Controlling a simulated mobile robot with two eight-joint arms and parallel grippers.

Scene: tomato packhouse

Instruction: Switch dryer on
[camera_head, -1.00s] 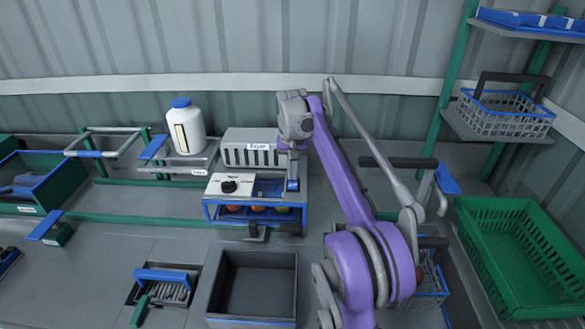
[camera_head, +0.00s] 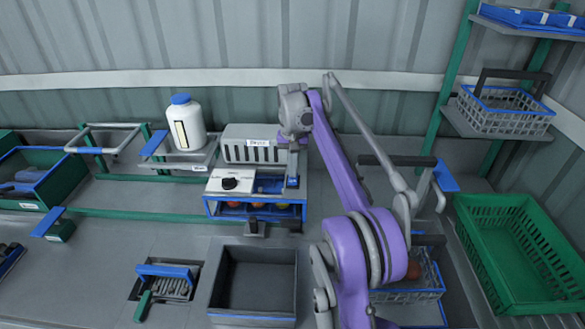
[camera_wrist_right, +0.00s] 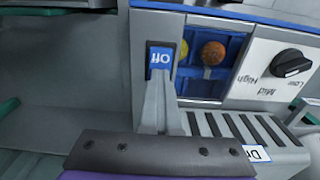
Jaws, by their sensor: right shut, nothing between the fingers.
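The dryer (camera_head: 241,155) is a grey slotted box with a label, at the back middle of the bench. Its front part has a white panel with a black knob (camera_head: 230,183), marked Low, Mid and High in the right wrist view (camera_wrist_right: 292,63). My right gripper (camera_head: 292,182) is shut and empty, pointing down at the switch. In the wrist view its fingertips (camera_wrist_right: 161,78) are right at the switch's edge; I cannot tell whether they touch. My left gripper is out of view.
Round fruits (camera_wrist_right: 213,53) sit inside the dryer's blue-framed opening. A white bottle (camera_head: 188,128) stands to the left on a platform. An empty dark bin (camera_head: 253,318) is in front. A green crate (camera_head: 480,205) and a wire basket (camera_head: 508,122) are at right.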

